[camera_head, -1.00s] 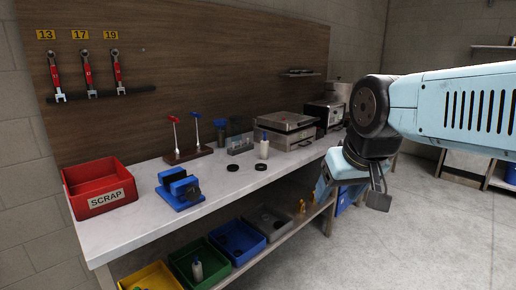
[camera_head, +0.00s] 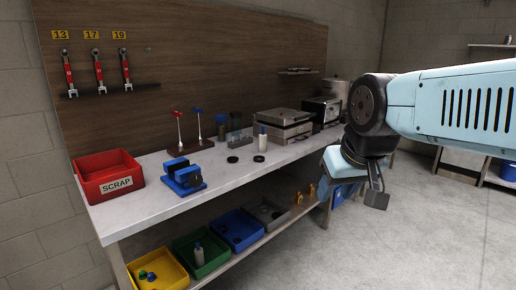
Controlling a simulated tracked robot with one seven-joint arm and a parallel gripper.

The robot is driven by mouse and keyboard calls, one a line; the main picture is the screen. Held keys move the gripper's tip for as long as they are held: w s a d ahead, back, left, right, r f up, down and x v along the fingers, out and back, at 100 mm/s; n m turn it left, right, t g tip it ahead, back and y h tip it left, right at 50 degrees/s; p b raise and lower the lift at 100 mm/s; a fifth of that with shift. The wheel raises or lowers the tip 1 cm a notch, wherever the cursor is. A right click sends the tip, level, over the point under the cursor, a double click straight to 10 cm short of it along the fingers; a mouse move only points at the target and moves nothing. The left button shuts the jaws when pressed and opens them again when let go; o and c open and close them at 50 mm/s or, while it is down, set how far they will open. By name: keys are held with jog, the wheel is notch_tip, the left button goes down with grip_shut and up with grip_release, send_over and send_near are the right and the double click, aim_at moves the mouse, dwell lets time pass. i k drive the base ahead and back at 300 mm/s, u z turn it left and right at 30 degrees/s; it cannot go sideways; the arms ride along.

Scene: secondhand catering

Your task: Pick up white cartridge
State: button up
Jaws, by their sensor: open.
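A small white cartridge (camera_head: 262,143) with a blue top stands upright on the white workbench (camera_head: 235,168), in front of a grey metal case. A similar white cartridge (camera_head: 198,256) stands in the green bin (camera_head: 215,262) on the lower shelf. My gripper (camera_head: 376,196) hangs at the right, off the bench's right end and well apart from both cartridges. It is open and I see nothing in it. Its fingers are small in the picture and partly hidden by each other.
On the bench are a red SCRAP bin (camera_head: 108,176), a blue vise (camera_head: 184,178), two black rings (camera_head: 245,159), a stand with red and blue T-handles (camera_head: 190,148), and a grey case (camera_head: 283,126). Yellow (camera_head: 165,268), blue (camera_head: 238,230) and grey bins sit below.

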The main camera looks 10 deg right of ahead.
aim_at(262, 138)
jog(key=u, duration=0.1)
jog(key=i, duration=1.35)
jog(key=z, duration=0.6)
jog(key=k, duration=0.85)
jog(key=z, duration=0.15)
jog(key=i, duration=0.85)
jog(key=u, duration=0.05)
